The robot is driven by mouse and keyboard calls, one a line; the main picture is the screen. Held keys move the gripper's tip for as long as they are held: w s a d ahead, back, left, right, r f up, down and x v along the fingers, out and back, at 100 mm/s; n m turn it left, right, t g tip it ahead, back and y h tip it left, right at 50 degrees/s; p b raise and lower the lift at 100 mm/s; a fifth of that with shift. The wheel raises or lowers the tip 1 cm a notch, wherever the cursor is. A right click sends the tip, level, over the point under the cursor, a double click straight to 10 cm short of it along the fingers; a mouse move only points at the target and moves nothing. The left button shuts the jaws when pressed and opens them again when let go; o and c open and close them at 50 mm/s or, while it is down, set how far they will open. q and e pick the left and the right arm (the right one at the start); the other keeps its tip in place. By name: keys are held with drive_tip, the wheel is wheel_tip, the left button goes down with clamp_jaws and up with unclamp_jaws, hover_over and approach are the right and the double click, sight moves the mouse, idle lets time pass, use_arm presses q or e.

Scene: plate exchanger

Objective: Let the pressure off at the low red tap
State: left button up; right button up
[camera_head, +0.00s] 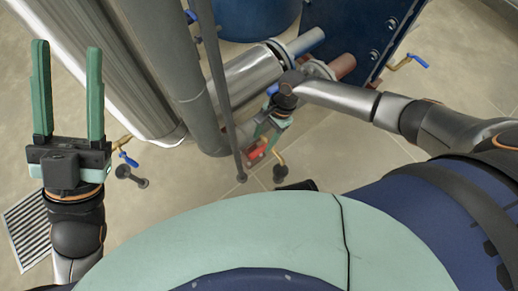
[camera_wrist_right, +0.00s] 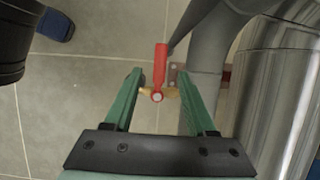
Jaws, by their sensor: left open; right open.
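The low red tap has a red lever (camera_head: 258,149) near the floor at the foot of the grey pipe, partly hidden by my right gripper in the head view. In the right wrist view the red lever (camera_wrist_right: 160,65) points up the picture from its brass body (camera_wrist_right: 159,92). My right gripper (camera_head: 264,133) points down at it, open; its fingers (camera_wrist_right: 160,77) appear on either side of the tap. Contact and exact depth cannot be told. My left gripper (camera_head: 68,85) is open and empty at the left, fingers up, far from the tap.
A grey vertical pipe (camera_head: 184,75) stands close beside the tap, with a thin grey rod (camera_head: 222,100) near it. Blue-handled taps sit at the left (camera_head: 128,158) and right (camera_head: 418,61). The blue exchanger (camera_head: 372,28) is behind. A floor grate (camera_head: 28,230) lies at left.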

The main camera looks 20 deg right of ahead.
sight(257, 151)
use_arm(q)
drive_tip(key=f, duration=0.1)
drive_tip(key=f+b, duration=0.2)
drive_tip(key=shift+w+d+f, duration=0.15)
drive_tip(key=shift+d+f, duration=0.1)
drive_tip(key=shift+f, duration=0.05)
use_arm(e)
drive_tip(key=x, duration=0.5)
clamp_jaws()
idle(0.8)
